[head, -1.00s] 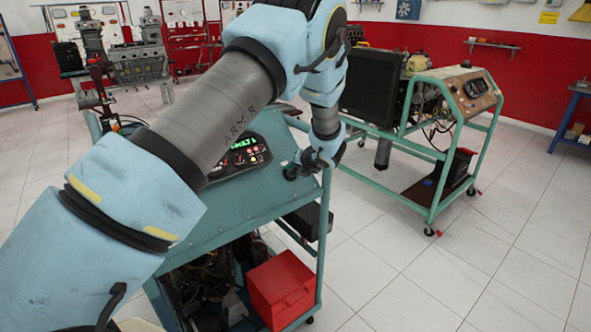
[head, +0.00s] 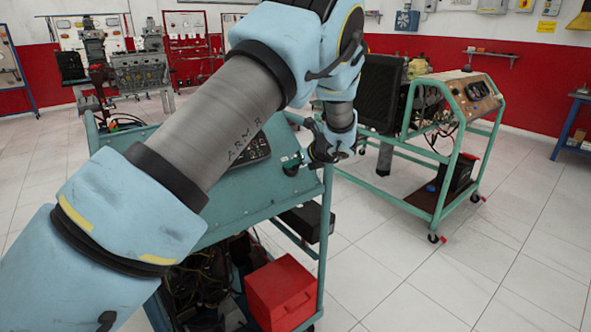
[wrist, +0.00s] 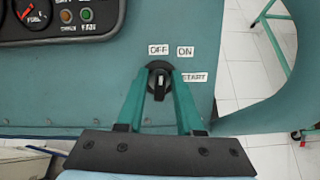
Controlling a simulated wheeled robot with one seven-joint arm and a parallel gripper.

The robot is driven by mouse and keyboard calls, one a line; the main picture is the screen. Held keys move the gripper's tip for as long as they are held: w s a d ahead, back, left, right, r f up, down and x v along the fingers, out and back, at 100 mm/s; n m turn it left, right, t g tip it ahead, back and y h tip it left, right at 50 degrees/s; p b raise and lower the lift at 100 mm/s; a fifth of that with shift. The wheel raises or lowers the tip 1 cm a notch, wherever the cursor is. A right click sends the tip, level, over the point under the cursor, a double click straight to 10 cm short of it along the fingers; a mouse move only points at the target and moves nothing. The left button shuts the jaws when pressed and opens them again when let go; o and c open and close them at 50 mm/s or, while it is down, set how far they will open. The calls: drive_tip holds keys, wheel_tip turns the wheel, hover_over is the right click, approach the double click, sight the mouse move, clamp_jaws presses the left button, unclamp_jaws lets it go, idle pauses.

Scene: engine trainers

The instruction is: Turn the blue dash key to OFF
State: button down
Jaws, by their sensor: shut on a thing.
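The dash key (wrist: 161,86) is a black knob with a pale pointer mark on the teal dash panel in the wrist view. Its mark points nearly straight up, toward the OFF label (wrist: 158,49). The ON label (wrist: 185,52) is up and right of it, and the START label (wrist: 195,77) is to its right. My gripper (wrist: 161,78) has its two green fingers closed on either side of the key. In the head view my gripper (head: 291,164) is at the right side of the teal trainer's dash (head: 215,210); the key itself is hard to make out there.
A gauge panel (wrist: 60,38) sits left of the key. The dash display (head: 250,150) is dark and partly behind my arm. A red box (head: 281,290) sits low in the trainer. A second trainer (head: 440,130) stands to the right, with clear tiled floor between and in front.

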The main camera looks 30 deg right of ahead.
drive_tip(key=shift+n, duration=0.6)
drive_tip(key=shift+b, duration=0.3)
drive_tip(key=c, duration=0.9)
unclamp_jaws()
drive_tip(key=shift+s, duration=0.1)
drive_tip(key=b+v, duration=0.1)
drive_tip(key=v, duration=0.4)
drive_tip(key=b+v, duration=0.1)
drive_tip(key=v, duration=0.4)
drive_tip(key=shift+s+d+r, duration=0.2)
drive_tip(key=shift+s+d, duration=0.05)
